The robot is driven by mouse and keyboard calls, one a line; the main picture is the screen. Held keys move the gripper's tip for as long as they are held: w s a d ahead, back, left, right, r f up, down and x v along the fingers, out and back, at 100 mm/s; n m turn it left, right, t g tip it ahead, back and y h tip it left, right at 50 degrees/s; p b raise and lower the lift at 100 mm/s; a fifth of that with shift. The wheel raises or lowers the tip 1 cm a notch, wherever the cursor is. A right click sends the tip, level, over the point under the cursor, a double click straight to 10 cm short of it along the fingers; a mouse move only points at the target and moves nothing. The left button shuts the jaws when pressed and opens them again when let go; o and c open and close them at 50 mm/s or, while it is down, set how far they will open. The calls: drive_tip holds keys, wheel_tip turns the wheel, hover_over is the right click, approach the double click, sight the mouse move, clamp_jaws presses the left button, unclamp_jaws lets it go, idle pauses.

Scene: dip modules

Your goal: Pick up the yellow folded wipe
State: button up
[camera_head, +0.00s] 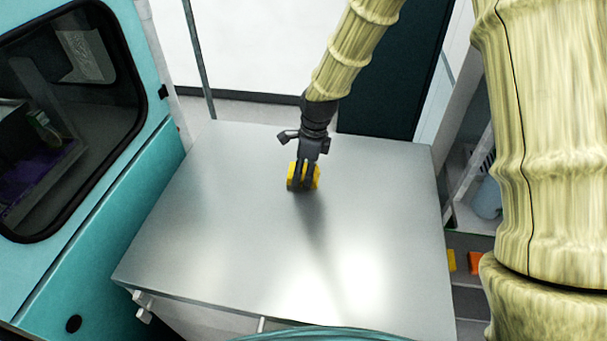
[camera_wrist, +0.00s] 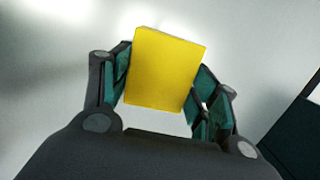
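The yellow folded wipe is a flat yellow block. In the wrist view the yellow folded wipe (camera_wrist: 165,70) sits between the two fingers of my gripper (camera_wrist: 163,92), with the finger pads against its left and right edges. In the head view the wipe (camera_head: 292,174) shows on both sides of the dark fingers of my gripper (camera_head: 303,178), which points down over the metal table. The fingers hide the wipe's middle there. I cannot tell whether the wipe touches the table or is just above it.
The metal table top (camera_head: 220,230) is otherwise bare. A teal cabinet with a dark window (camera_head: 60,110) stands at the left. Shelves with an orange item (camera_head: 476,262) and a bluish container (camera_head: 487,198) are at the right. A white wall is behind.

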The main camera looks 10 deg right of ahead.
sight(305, 172)
drive_tip(key=shift+r, duration=0.1)
idle(0.3)
drive_tip(key=shift+r+b, duration=0.5)
drive_tip(key=shift+r, duration=0.1)
drive_tip(key=r, duration=0.1)
drive_tip(key=r+b, duration=0.1)
drive_tip(key=shift+s+d+r+b, duration=0.1)
drive_tip(key=shift+s+r+b, duration=0.1)
drive_tip(key=shift+r+b, duration=0.1)
drive_tip(key=s+d+b, duration=0.1)
drive_tip(key=s, duration=0.3)
drive_tip(key=s+d+r+b, duration=0.1)
drive_tip(key=s+d+b, duration=0.1)
drive_tip(key=s, duration=0.3)
drive_tip(key=s+d+b, duration=0.1)
drive_tip(key=s+d, duration=0.1)
drive_tip(key=s, duration=0.2)
drive_tip(key=shift+s+d+r, duration=0.15)
drive_tip(key=shift+s+d, duration=0.05)
drive_tip(key=shift+d, duration=0.05)
drive_tip(key=shift+s+d+r, duration=0.1)
drive_tip(key=shift+s+d, duration=0.1)
drive_tip(key=shift+s, duration=0.3)
drive_tip(key=shift+o, duration=0.6)
drive_tip(key=shift+c, duration=0.9)
drive_tip(key=shift+w, duration=0.1)
